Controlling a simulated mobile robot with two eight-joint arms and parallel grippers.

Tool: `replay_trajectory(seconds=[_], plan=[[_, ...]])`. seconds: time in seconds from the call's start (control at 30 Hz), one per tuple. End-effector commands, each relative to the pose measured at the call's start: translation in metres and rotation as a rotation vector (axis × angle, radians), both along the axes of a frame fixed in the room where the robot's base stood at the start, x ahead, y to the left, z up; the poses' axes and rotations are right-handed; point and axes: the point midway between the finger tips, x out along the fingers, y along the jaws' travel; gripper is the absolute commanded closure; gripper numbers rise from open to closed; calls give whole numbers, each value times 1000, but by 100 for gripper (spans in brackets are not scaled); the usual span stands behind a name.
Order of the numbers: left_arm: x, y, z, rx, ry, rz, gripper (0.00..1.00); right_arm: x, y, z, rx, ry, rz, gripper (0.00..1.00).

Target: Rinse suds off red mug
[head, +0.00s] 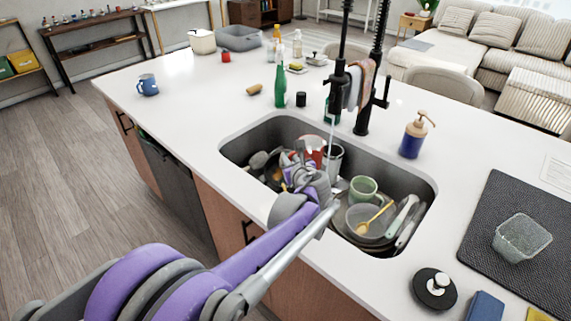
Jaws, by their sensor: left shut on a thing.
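The red mug (313,146) shows as a red and white shape over the far side of the sink (240,146), next to the water stream (332,135). My left arm reaches in from the lower left, and my left gripper (302,158) is shut on the mug. The wrist hides part of the mug, and I cannot make out suds on it. The black faucet (362,118) stands behind the sink and its water is running. My right gripper is not in view.
The sink holds a green mug (363,188), a bowl with a yellow spoon (366,217) and other dishes. A soap dispenser (413,137) and green bottle (280,87) stand behind it. A drying mat (500,215) holds a clear container (521,238) at right. The left counter is mostly clear.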

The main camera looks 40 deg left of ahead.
Motion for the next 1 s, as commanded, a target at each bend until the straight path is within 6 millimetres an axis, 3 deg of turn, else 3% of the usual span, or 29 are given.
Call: replay_trajectory(seconds=[1.0], plan=[[96, 7, -19, 0, 0, -1, 100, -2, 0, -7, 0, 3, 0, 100]])
